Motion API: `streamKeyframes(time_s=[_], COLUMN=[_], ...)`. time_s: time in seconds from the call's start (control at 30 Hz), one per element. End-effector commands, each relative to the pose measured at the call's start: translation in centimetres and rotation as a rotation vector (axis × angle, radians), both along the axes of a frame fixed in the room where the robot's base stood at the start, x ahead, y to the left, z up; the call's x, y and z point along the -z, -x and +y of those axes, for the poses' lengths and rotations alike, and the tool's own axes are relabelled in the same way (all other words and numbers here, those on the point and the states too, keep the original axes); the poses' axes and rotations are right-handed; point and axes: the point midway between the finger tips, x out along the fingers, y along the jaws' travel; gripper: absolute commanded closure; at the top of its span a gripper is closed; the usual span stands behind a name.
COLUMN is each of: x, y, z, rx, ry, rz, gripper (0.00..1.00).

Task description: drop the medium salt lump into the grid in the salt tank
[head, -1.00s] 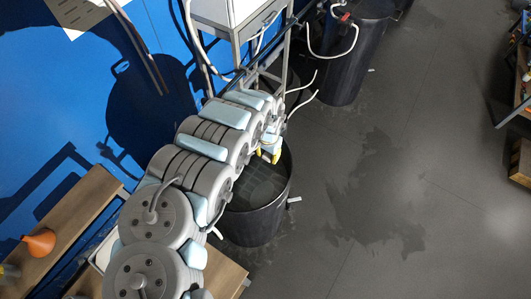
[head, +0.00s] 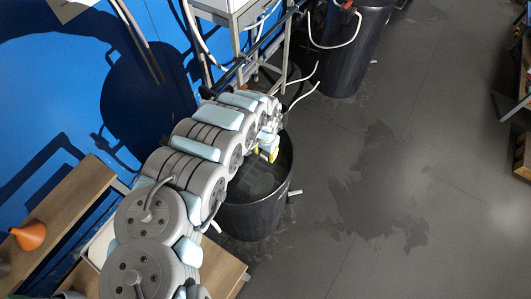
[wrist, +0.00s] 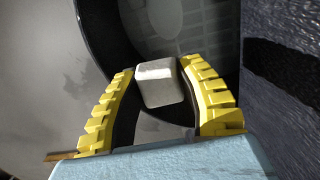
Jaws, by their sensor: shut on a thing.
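In the wrist view a pale grey, block-shaped salt lump (wrist: 157,84) sits between the yellow fingers of my gripper (wrist: 160,88), which is shut on it. Behind the lump is the dark tank with a pale grid (wrist: 195,25) inside it. In the head view the black round salt tank (head: 252,218) stands on the floor, and the grid (head: 262,180) shows dimly inside. My gripper (head: 267,152) is over the tank's opening, near its far side. The lump is hidden in the head view.
A second dark tank (head: 347,50) with white hoses stands farther back. A metal-legged stand (head: 228,22) is behind the salt tank, against the blue wall. Wooden shelves with an orange funnel (head: 29,236) are at the left. The floor (head: 400,200) to the right is clear.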

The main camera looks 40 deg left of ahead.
Motion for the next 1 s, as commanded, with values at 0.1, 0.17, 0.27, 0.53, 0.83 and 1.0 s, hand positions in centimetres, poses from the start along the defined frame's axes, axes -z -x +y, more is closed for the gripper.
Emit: streamKeyframes(time_s=[0.1, 0.17, 0.27, 0.53, 0.83, 1.0], x=[-0.1, -0.1, -0.1, -0.1, -1.6, -3.0], y=[0.0, 0.0, 0.0, 0.0, -0.2, 0.0], z=[0.0, 0.0, 0.0, 0.0, 0.2, 0.2], rx=[0.000, 0.000, 0.000, 0.000, 0.001, 0.000], ry=[0.000, 0.000, 0.000, 0.000, -0.003, -0.002], rz=[0.000, 0.000, 0.000, 0.000, -0.003, 0.000], gripper=[0.79, 0.79, 0.32, 0.32, 0.32, 0.32])
